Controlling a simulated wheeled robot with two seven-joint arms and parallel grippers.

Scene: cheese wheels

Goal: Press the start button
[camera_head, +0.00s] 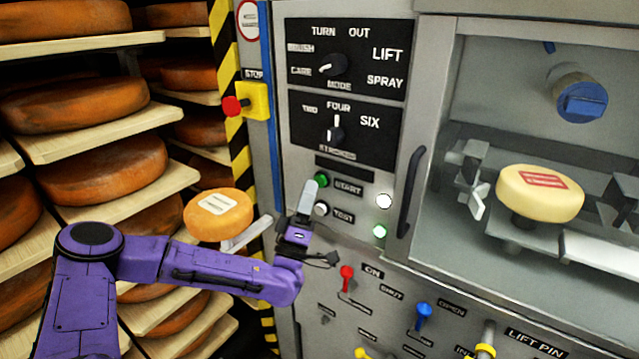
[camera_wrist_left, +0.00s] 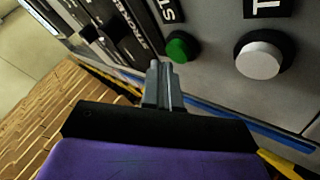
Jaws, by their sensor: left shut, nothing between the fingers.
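The green start button (camera_head: 321,180) sits on the grey control panel, left of the START label (camera_head: 348,188). It also shows in the left wrist view (camera_wrist_left: 181,47). My left gripper (camera_head: 309,192) is shut and empty, its fingertips close to the start button in the head view. In the left wrist view the fingertips (camera_wrist_left: 157,68) lie just beside the green button, and I cannot tell whether they touch it. The white test button (camera_head: 321,209) is below the start button and also shows in the left wrist view (camera_wrist_left: 259,56). My right gripper is not in view.
A mode dial (camera_head: 333,65) and a strokes dial (camera_head: 336,132) are above. A red stop button (camera_head: 233,106) is at left. Small levers (camera_head: 423,315) are below. A door handle (camera_head: 411,190) and a chamber with a cheese wheel (camera_head: 540,194) are right. Cheese shelves (camera_head: 105,140) fill the left.

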